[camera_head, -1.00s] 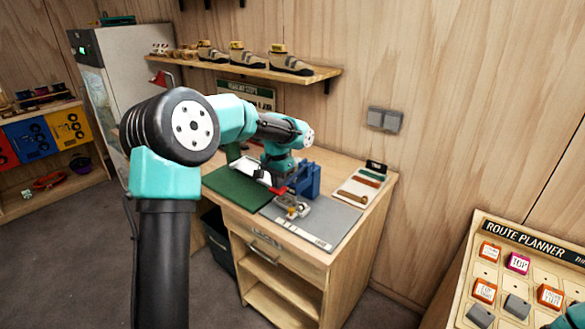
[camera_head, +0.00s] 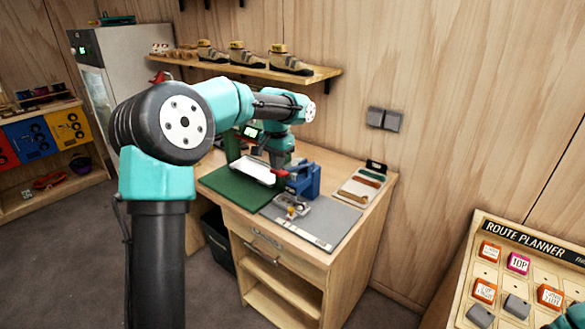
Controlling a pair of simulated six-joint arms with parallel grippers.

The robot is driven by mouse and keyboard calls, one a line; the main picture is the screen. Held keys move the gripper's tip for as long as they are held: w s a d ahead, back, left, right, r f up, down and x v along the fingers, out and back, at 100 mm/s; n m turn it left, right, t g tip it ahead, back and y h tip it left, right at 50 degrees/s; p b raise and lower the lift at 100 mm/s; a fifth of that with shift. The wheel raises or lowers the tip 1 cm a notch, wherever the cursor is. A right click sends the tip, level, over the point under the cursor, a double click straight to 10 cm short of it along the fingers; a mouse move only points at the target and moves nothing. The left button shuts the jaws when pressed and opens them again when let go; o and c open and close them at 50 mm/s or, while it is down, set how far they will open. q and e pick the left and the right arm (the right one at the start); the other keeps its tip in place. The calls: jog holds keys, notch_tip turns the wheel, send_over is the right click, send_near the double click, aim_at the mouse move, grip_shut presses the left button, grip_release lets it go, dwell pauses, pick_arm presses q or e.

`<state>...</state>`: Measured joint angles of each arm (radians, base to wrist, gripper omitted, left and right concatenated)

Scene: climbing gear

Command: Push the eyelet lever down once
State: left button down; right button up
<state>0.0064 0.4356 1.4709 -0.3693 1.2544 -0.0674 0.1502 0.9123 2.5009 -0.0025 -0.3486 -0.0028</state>
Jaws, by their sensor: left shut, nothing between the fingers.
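The blue eyelet press (camera_head: 303,181) stands on the grey mat of the workbench, with a small metal base part (camera_head: 291,206) in front of it. A small red part shows at its left, close to my fingers. My left arm comes in from the left and reaches over the bench. My left gripper (camera_head: 279,172) is shut and empty, pointing down beside the press's upper left side. Whether it touches the lever is too small to tell. My right gripper is out of view.
A green mat (camera_head: 236,190) and a white tray (camera_head: 257,172) lie left of the press. A tool tray (camera_head: 359,188) is at its right. The grey mat (camera_head: 325,222) is mostly bare. The route planner board (camera_head: 520,270) stands at the lower right.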

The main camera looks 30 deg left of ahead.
pick_arm(q)
jog(key=shift+r, duration=2.55)
jog(key=shift+f, duration=0.1)
